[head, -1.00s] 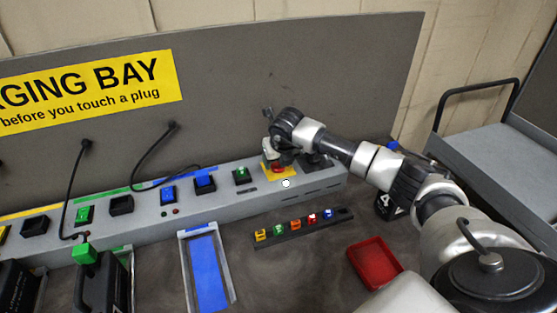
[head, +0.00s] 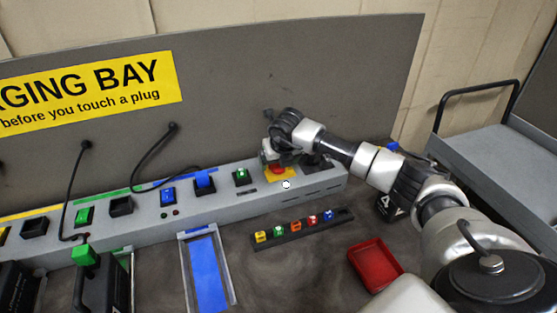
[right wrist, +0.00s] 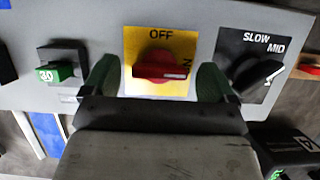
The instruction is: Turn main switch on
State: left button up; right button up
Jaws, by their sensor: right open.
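The main switch is a red rotary knob (right wrist: 160,70) on a yellow plate (right wrist: 133,42), with OFF printed above it and ON, partly covered, at its right. The knob's handle lies crosswise, its pale mark pointing right, towards ON. In the head view the red knob (head: 281,170) shows at the right part of the grey console. My right gripper (right wrist: 158,80) is open, with one dark green finger on either side of the knob and gaps between them; it also shows at the switch in the head view (head: 270,157). My left gripper is not in view.
A black SLOW/MID dial (right wrist: 252,72) sits close right of the switch, and a green rocker marked 30 (right wrist: 55,72) sits to its left. In front of the console (head: 225,183) lie a rack of coloured pieces (head: 300,231), a red tray (head: 375,265) and a blue-floored slot (head: 207,275).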

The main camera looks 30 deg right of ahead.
jog(key=b+v, duration=0.2)
jog(key=v, duration=0.8)
jog(key=shift+s+r, duration=0.15)
jog(key=shift+r, duration=0.15)
